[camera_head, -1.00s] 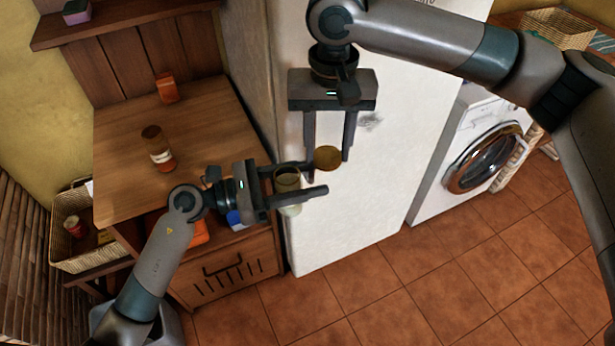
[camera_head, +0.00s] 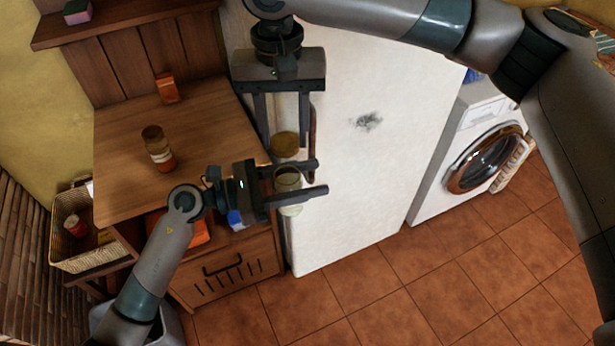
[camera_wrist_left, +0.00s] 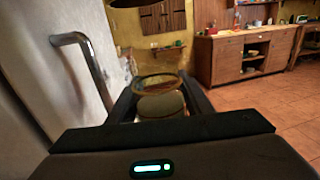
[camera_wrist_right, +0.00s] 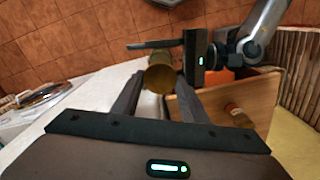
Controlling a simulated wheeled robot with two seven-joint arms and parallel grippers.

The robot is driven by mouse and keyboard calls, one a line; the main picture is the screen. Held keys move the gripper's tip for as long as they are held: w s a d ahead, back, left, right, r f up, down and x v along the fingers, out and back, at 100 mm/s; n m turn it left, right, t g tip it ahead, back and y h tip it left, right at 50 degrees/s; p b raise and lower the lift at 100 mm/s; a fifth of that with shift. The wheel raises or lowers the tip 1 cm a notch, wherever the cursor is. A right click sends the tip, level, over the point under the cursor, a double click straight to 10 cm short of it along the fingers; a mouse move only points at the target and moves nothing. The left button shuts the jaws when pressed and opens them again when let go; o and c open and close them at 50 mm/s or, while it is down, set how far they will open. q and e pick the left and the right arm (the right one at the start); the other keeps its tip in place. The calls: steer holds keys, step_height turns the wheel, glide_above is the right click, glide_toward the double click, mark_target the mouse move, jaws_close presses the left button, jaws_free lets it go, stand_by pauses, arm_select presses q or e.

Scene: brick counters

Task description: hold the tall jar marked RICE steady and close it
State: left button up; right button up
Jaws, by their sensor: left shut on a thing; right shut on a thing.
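My left gripper (camera_head: 318,177) is shut on an open, pale glass jar (camera_head: 288,211), held upright in the air beside the counter. Its open mouth shows in the left wrist view (camera_wrist_left: 160,82); no lettering is readable. My right gripper (camera_head: 286,150), pointing down from above, is shut on a round yellow-brown lid (camera_head: 285,145). The lid also fills the space between the fingers in the right wrist view (camera_wrist_right: 160,76). In the head view the lid appears just above the jar's mouth; a dark edge (camera_wrist_left: 122,3) at the top of the left wrist view shows a gap between them.
A brown-lidded jar (camera_head: 158,150) and an orange box (camera_head: 166,88) stand on the wooden counter (camera_head: 205,135). A white fridge (camera_head: 370,170) is close to both grippers on the right. A wicker basket (camera_head: 88,252) is at the left. The tiled floor (camera_head: 450,300) is clear.

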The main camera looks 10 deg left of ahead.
mark_target(288, 169)
steer(key=shift+f, duration=1.8)
steer(key=shift+s, duration=0.1)
steer(key=shift+f, duration=0.9)
steer(key=shift+f, duration=0.6)
steer(key=m, duration=0.3)
steer(key=shift+m, duration=0.3)
steer(key=m, duration=0.9)
steer(key=shift+s+d, duration=0.1)
steer(key=m, duration=0.4)
